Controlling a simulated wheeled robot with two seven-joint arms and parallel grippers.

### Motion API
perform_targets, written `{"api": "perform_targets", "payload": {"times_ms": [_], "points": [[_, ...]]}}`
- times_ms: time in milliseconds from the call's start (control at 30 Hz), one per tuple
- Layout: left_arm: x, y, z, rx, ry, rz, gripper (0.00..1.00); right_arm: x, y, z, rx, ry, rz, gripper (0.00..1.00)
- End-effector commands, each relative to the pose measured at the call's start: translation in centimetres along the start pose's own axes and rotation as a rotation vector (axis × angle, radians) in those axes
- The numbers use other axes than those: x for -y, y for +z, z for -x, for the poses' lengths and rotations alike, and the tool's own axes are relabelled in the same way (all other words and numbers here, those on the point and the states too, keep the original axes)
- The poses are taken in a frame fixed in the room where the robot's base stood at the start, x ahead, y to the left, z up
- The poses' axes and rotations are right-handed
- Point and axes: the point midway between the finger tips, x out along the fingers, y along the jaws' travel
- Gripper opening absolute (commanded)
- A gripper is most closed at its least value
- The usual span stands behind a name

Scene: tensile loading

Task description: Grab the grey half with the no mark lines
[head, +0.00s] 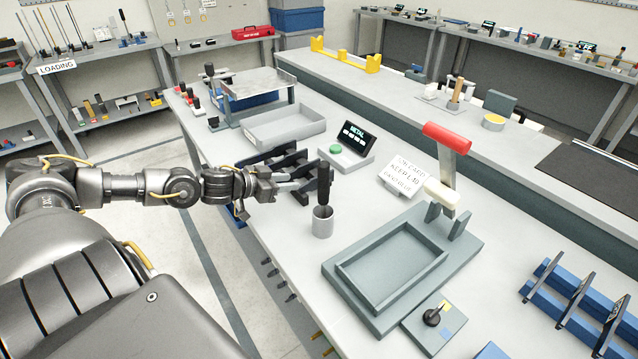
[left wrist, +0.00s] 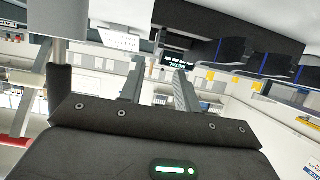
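My left gripper (head: 300,180) reaches in from the left over the near edge of the bench, beside a dark slotted rack (head: 284,160). In the left wrist view its two fingers (left wrist: 157,78) stand apart with nothing seen between them. A grey cup (head: 322,222) with a black-handled tool (head: 324,184) upright in it stands just right of the fingertips. I cannot pick out a grey half or any mark lines; the gripper partly hides the rack. My right gripper is not in view.
A small display (head: 357,137) reading METAL, with a green button (head: 336,149), stands behind the rack. A grey tray (head: 284,125) is at the back. A grey fixture with a red-handled lever (head: 447,138) and a blue rack (head: 570,300) stand to the right.

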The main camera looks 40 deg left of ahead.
Motion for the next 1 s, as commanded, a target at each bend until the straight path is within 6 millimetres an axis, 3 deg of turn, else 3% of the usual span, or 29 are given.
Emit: {"api": "perform_targets", "payload": {"times_ms": [300,667,1000], "points": [[-0.2,-0.3,-3.3,-0.005,0.005,0.001,0.33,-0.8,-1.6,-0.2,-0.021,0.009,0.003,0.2],[-0.3,-0.4,-4.3,-0.003,0.007,0.002,0.33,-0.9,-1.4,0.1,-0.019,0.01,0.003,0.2],[-0.5,-0.7,-8.4,-0.003,0.007,0.002,0.33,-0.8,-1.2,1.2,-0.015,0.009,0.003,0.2]]}}
